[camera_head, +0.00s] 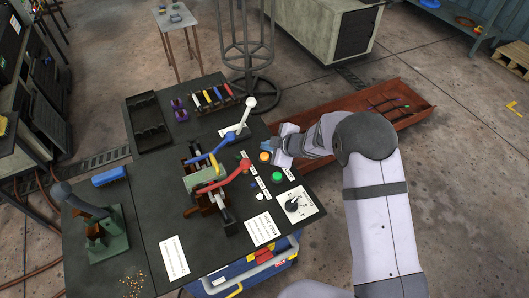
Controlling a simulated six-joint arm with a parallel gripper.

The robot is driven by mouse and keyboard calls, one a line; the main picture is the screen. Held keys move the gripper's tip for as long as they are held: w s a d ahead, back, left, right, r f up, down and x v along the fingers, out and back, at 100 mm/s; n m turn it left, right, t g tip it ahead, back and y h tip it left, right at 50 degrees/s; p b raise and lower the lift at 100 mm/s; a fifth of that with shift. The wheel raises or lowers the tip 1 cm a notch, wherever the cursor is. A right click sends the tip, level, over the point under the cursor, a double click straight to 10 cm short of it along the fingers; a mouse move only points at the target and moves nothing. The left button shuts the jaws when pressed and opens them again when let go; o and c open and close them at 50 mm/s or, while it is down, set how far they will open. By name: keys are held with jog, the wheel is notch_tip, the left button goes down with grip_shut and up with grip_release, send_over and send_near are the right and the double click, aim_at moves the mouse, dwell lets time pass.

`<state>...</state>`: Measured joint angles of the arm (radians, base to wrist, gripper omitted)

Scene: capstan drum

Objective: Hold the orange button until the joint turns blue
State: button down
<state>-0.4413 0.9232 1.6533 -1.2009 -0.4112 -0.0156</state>
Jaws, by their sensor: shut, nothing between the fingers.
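The orange button (265,157) sits on the right side of the dark bench top, beside a green button (277,176). My gripper (281,148) is shut and empty, just right of the orange button. I cannot tell whether it touches the button, and its fingertips are small and partly merged with the arm behind. The joint is hard to pick out. The machine on the bench (205,177) has a blue lever (214,153), a red lever (225,185) and a white-knobbed lever (245,114).
A dial on a white plate (296,203) lies near the bench's right edge. A rack of coloured tools (213,97) and a black tray (149,123) stand at the back. A green press (103,235) stands at the left. A rusty red trough (349,115) lies beyond the bench.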

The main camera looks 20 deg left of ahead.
aim_at(267, 157)
jog(key=shift+r+p, duration=1.35)
jog(key=shift+r, duration=0.3)
jog(key=d+r+m+t+h, duration=0.1)
jog(key=d+r+m+h, duration=0.3)
jog(key=d, duration=0.7)
jog(key=d+r+m+t+h, duration=0.15)
jog(key=d+r+m, duration=0.3)
jog(key=d, duration=0.65)
jog(key=s+d+m+g+h, duration=0.3)
jog(key=s+d+m, duration=0.2)
jog(key=s+d, duration=0.3)
jog(key=s+d+r+m+g, duration=0.1)
jog(key=s+d+m+g, duration=0.1)
jog(key=s, duration=0.8)
jog(key=s+d+r+m+g, duration=0.1)
jog(key=s+m, duration=0.4)
jog(key=s, duration=0.5)
jog(key=shift+s+d+g+y, duration=0.4)
jog(key=shift+d+g, duration=0.2)
jog(key=shift+g, duration=0.25)
